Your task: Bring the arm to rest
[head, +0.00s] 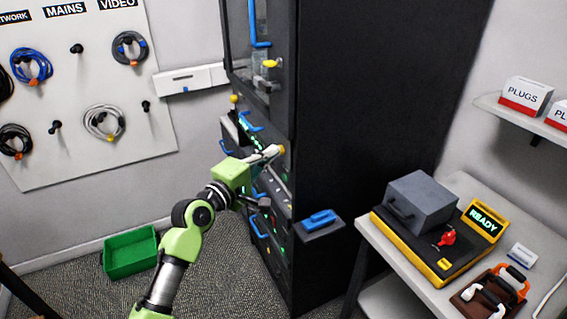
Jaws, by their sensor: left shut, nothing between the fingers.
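My left arm comes in from the lower left, and my left gripper (268,155) is in front of the dark equipment rack (365,130). Its fingers are shut with nothing between them. The fingertips are close to the rack's front face, near blue handles and small green lights; I cannot tell whether they touch it. My right gripper is not in view.
A pegboard (160,120) with coiled cables hangs at left. A green bin (131,252) sits on the carpet. At right, a table (375,232) holds a yellow-black device (412,246) reading READY. A shelf (490,104) carries PLUGS boxes.

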